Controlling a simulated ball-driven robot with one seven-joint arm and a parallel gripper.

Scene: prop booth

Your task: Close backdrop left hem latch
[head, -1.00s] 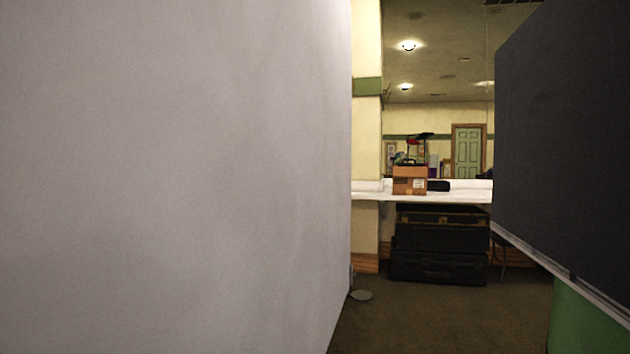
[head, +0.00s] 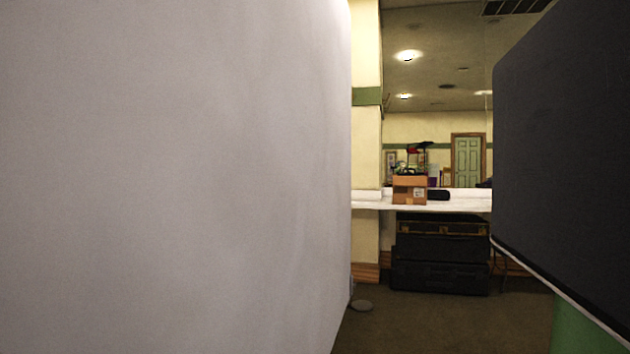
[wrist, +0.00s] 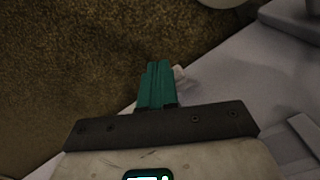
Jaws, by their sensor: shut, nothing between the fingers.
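A large pale grey-white sheet, seemingly the backdrop (head: 175,180), fills the left half of the head view. Its right edge runs down to the floor. In the wrist view my gripper (wrist: 158,68) has its teal fingers together, with nothing held between them. They point over brown carpet, beside a pale grey surface (wrist: 230,75); I cannot tell whether this is the backdrop. A small whitish piece (wrist: 179,73) shows just right of the fingertips. I cannot tell if it is the hem latch or if the fingers touch it. My gripper is not in the head view.
A dark panel (head: 565,150) with a pale lower edge stands at the right, with a green thing (head: 575,320) below. Between panel and sheet lies open carpet (head: 440,325). Farther back, black cases (head: 440,262) sit under a counter holding a cardboard box (head: 409,189).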

